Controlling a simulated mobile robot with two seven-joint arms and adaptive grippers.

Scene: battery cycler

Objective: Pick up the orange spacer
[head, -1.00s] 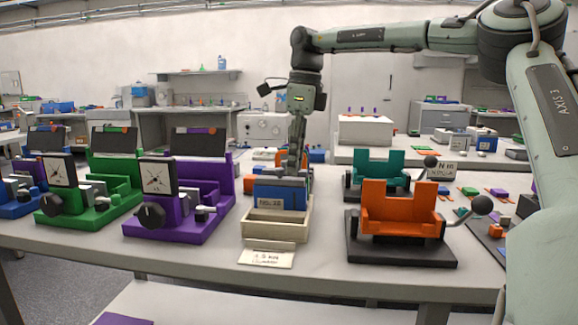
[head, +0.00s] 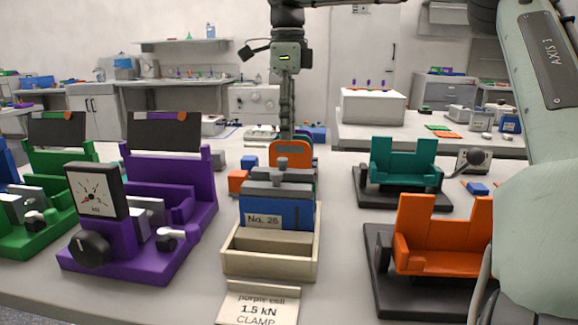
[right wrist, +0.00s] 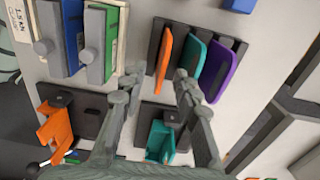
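The orange spacer (head: 293,151) is an upright plate with a rounded top, standing behind the blue cell in the head view. In the right wrist view the orange spacer (right wrist: 165,58) is at the left of a dark rack (right wrist: 153,48), beside a teal spacer (right wrist: 191,68) and a purple spacer (right wrist: 220,70). My right gripper (head: 288,134) points down above or just behind the orange spacer. In the right wrist view my right gripper (right wrist: 157,80) is open, its fingers either side of the orange spacer in the picture. I cannot tell its height above it. My left gripper is out of view.
A blue cell (head: 277,212) stands in a cream tray (head: 268,264) in front of the orange spacer. Purple (head: 125,250) and green (head: 50,230) clamp fixtures stand left. Orange (head: 445,240) and teal (head: 404,165) cradles stand right. An orange block (head: 238,181) lies nearby.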

